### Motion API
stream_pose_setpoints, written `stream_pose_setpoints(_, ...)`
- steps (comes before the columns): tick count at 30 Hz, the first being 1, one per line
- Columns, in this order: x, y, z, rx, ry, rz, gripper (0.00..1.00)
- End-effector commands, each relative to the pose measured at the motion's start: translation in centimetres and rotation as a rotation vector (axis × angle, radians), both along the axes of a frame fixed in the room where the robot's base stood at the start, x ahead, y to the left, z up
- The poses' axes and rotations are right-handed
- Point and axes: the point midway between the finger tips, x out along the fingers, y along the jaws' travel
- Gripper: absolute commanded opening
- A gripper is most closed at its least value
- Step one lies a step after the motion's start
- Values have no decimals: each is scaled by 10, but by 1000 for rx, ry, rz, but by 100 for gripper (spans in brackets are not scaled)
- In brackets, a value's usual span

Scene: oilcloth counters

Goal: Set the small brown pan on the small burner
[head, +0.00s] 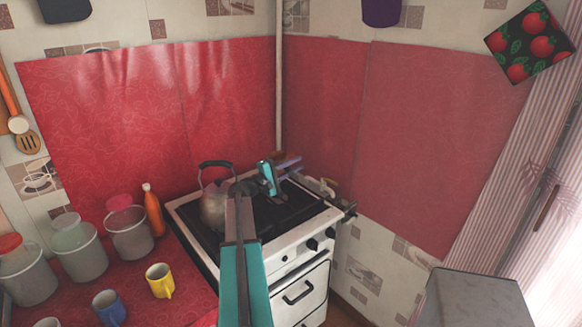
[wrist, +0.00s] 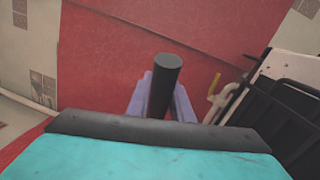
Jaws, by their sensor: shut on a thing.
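My gripper (head: 288,164) is over the back right of the stove (head: 290,235). In the wrist view its two purple fingers (wrist: 162,102) are shut on a dark round handle (wrist: 166,76), which I take to be the small brown pan's. The pan's body is hidden in the wrist view. In the head view only a small brown patch shows behind the gripper, too little to make out. The black hob (head: 285,211) shows partly beneath the arm. I cannot tell the small burner apart there.
A metal kettle (head: 214,208) stands on the hob's left side, close to my arm. Left of the stove, the red counter holds an orange bottle (head: 153,208), grey canisters (head: 130,236) and a yellow mug (head: 160,281). Pipes (wrist: 222,101) run beside the stove near the wall.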

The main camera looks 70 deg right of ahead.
Motion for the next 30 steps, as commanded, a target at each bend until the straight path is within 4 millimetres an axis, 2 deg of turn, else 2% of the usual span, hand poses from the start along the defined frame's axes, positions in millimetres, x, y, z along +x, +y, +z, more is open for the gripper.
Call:
stream_pose_setpoints(11, 7, 3, -4, -3, -1, 8, 0)
stream_pose_setpoints(30, 9, 4, -47, -3, 1, 10, 0)
